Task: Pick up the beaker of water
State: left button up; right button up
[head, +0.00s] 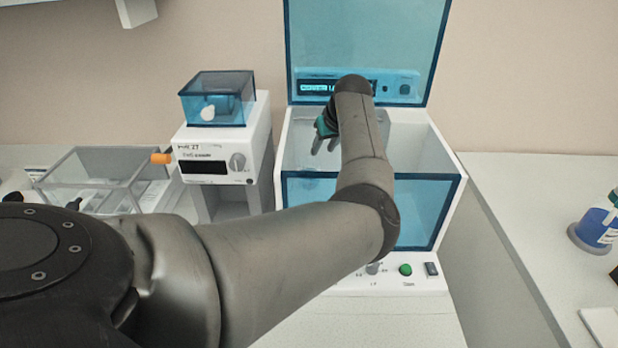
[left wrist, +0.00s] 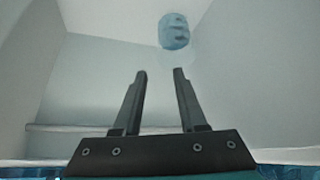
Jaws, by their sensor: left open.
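In the left wrist view, a small blue, rounded thing (left wrist: 174,31) with darker marks shows beyond my fingertips, inside a pale-walled chamber. It looks like the beaker of water, but its outline is blurred and its glass is hard to make out. My left gripper (left wrist: 159,75) has its two fingers apart, with nothing between them; the blue thing is ahead of them and apart from them. In the head view, my left gripper (head: 323,143) reaches into the open white machine (head: 447,215). The beaker cannot be made out there. My right gripper is not in view.
The machine's blue lid (head: 365,40) stands raised, and its blue front panel (head: 425,212) and walls surround my gripper. A smaller white device (head: 225,150) and a clear box (head: 85,185) stand left. A blue-filled vessel (head: 594,228) stands on the right counter, which has free room.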

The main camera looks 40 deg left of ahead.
pick_arm(q)
jog(key=x, duration=0.4)
jog(key=shift+s+d+f+b, duration=0.1)
jog(key=shift+d+f+b, duration=0.1)
jog(key=shift+f+b, duration=0.15)
jog(key=shift+w+a+f, duration=0.2)
jog(key=shift+a+f, duration=0.1)
jog(key=shift+f, duration=0.15)
jog(key=shift+c, duration=0.3)
grip_shut()
dwell(0.6)
